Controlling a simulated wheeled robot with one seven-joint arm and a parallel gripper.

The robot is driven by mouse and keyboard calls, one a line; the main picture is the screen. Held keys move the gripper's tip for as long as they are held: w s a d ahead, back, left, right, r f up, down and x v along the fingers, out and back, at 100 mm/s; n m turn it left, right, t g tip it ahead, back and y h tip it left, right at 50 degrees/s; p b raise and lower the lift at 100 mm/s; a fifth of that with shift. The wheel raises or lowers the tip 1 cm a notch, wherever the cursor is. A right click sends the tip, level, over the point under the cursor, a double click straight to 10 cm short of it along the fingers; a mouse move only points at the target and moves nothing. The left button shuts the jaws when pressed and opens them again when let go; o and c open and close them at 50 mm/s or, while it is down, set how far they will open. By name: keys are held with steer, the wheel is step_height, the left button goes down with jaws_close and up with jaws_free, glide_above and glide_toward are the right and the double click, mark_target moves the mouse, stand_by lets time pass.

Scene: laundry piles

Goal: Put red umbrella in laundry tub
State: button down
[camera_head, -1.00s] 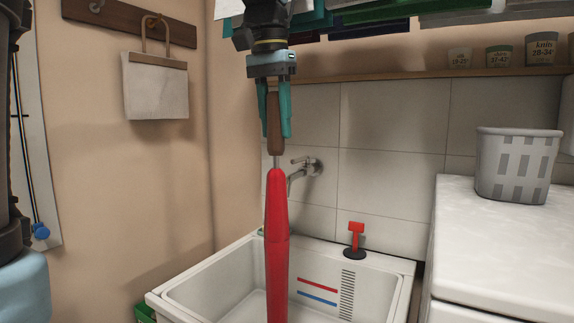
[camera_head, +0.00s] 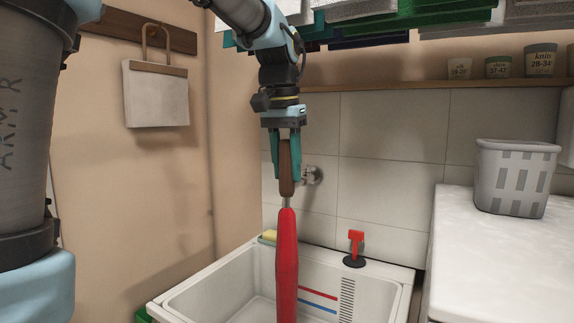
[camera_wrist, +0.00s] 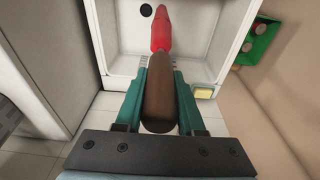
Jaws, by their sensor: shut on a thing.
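The closed red umbrella (camera_head: 286,262) hangs upright from my gripper (camera_head: 286,172), handle up. My gripper is shut on its brown handle (camera_head: 286,165). In the wrist view the handle (camera_wrist: 159,95) lies between my teal fingers, with the red part (camera_wrist: 160,28) beyond it. The white laundry tub (camera_head: 222,282) is below. The umbrella's lower end passes in front of the tub basin and out of the bottom of the head view. I cannot tell whether its tip is below the tub's rim.
A red-handled plunger (camera_head: 355,248) stands on the tub's back rim, and a yellow sponge (camera_head: 268,237) at its back left corner. A tap (camera_head: 313,175) is on the tiled wall behind. A grey basket (camera_head: 513,178) sits on the white counter (camera_head: 465,235) at right. Cloths hang above.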

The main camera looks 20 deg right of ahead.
steer(key=shift+f, duration=0.2)
steer(key=shift+f, duration=0.2)
steer(key=c, duration=0.5)
jaws_free()
steer(key=r, duration=0.4)
steer(key=a+r, duration=0.1)
steer(key=r, duration=0.3)
steer(key=s+r, duration=0.1)
steer(key=r, duration=0.3)
steer(key=shift+a+r+b, duration=0.1)
steer(key=shift+a+b, duration=0.1)
steer(key=shift+b, duration=0.1)
steer(key=shift+s, duration=0.1)
